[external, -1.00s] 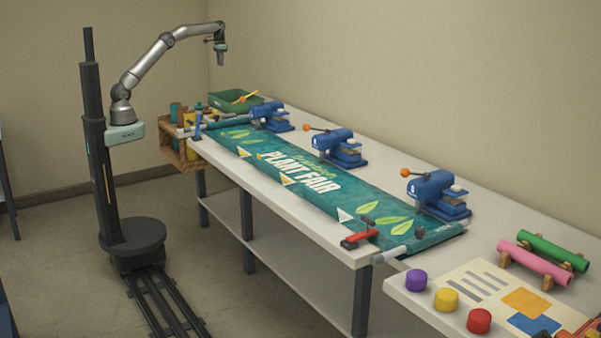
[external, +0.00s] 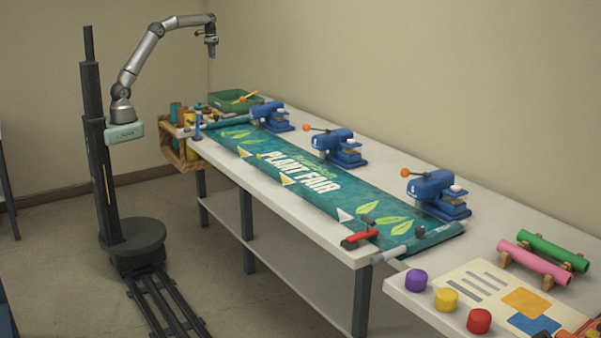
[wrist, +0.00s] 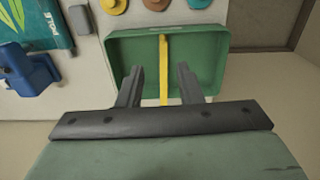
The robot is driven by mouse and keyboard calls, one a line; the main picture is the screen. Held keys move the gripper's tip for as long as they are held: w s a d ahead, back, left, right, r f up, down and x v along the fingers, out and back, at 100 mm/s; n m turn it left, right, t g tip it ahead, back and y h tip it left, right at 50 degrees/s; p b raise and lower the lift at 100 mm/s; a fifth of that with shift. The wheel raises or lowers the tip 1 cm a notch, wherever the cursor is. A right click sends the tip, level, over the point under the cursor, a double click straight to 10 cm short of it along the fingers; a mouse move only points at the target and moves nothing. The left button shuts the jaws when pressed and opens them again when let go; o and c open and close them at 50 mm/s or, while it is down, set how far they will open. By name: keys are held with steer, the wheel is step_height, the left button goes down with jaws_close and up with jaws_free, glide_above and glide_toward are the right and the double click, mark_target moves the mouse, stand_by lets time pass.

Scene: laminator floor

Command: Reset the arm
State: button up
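My gripper (external: 211,54) hangs pointing down from my raised arm, high above the far end of the table in the external view. In the wrist view, my gripper (wrist: 158,76) shows two dark fingers spread apart with nothing held between them. Beyond and below the fingers is a green tray (wrist: 213,45) with a yellow tool (wrist: 163,53) lying in it. The green tray (external: 226,106) also shows at the table's far end in the external view, with the yellow tool across it.
A teal banner (external: 330,197) lies along the white table (external: 262,187). Blue presses, one of them nearest the front (external: 432,190), stand along the wall side. A wooden rack (external: 182,157) hangs at the far left end. The space around my raised arm is clear.

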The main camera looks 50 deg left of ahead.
steer(key=s+f, duration=0.4)
steer(key=s, duration=0.8)
steer(key=s+d+f+n, duration=0.1)
steer(key=s+f, duration=0.3)
steer(key=s, duration=0.9)
steer(key=s+d+f, duration=0.1)
steer(key=s+f, duration=0.4)
steer(key=s, duration=0.8)
steer(key=shift+t, duration=0.3)
steer(key=shift+f, duration=0.2)
